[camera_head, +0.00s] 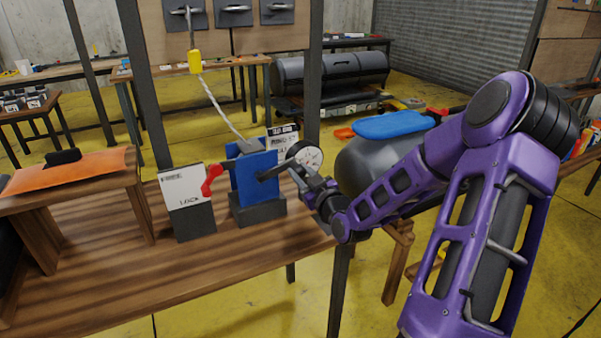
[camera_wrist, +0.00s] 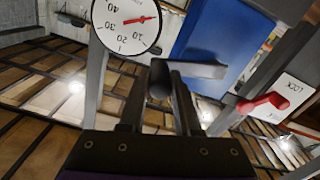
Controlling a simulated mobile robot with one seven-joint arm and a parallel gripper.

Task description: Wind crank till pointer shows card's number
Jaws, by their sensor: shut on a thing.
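A blue winch housing (camera_head: 254,178) stands on a dark base on the wooden bench. A round white dial (camera_head: 305,156) sits at its right, and also shows in the wrist view (camera_wrist: 118,14). My gripper (camera_head: 306,181) is beside the dial, shut on the dark crank handle (camera_wrist: 160,80). The crank's grey arm (camera_wrist: 201,69) extends right from it.
A white LOCK plate (camera_head: 183,184) with a red lever (camera_head: 211,180) is left of the housing. A rope (camera_head: 217,104) runs from the housing up to a yellow block (camera_head: 195,62). A dark post (camera_head: 314,75) rises behind. The front bench top (camera_head: 130,272) is clear.

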